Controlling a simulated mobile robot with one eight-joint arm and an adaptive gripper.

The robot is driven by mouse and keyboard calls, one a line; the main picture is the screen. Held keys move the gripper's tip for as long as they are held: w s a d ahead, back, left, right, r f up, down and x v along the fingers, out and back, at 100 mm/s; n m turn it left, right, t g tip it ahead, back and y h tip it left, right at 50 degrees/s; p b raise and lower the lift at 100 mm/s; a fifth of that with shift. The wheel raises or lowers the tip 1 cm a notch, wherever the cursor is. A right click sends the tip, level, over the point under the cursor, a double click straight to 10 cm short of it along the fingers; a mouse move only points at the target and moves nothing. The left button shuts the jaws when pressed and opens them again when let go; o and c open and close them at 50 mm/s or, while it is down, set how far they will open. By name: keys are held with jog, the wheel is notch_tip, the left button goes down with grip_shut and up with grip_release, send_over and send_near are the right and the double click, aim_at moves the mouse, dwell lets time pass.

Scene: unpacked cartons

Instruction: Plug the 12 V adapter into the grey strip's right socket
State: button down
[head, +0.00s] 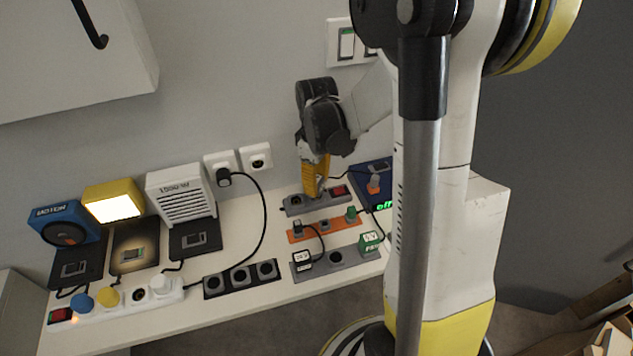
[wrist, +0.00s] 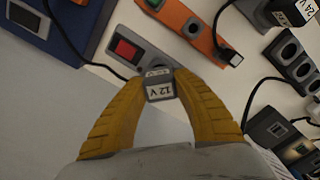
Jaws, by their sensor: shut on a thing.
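My gripper (head: 316,190) is low over the back grey strip (head: 295,210), its yellow fingers pointing down. In the wrist view the fingers (wrist: 160,88) are shut on the 12 V adapter (wrist: 158,92), a small grey block with a white label. The grey strip (wrist: 118,28) lies behind and below the adapter, with a red switch (wrist: 126,49) at one end. The adapter and fingers hide part of the strip and its sockets. In the head view the strip's left socket (head: 295,199) shows empty. I cannot tell whether the adapter touches the strip.
An orange strip (head: 310,231) with plugs lies in front. Beyond it, another grey strip (head: 320,267) carries a black adapter (head: 302,260) and a green adapter (head: 370,242). A blue device (head: 370,170) stands to the right. Cables run nearby. Bare table shows left of the strips.

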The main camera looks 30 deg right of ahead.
jog(key=shift+f, duration=0.15)
dwell(0.5)
jog(key=shift+f+b, duration=0.25)
jog(key=shift+b, duration=0.15)
jog(key=shift+f, duration=0.25)
dwell(0.8)
jog(key=c, duration=1)
grip_release()
jog(key=shift+r, duration=0.1)
notch_tip(320, 180, up, 12)
jog(key=shift+f, duration=0.1)
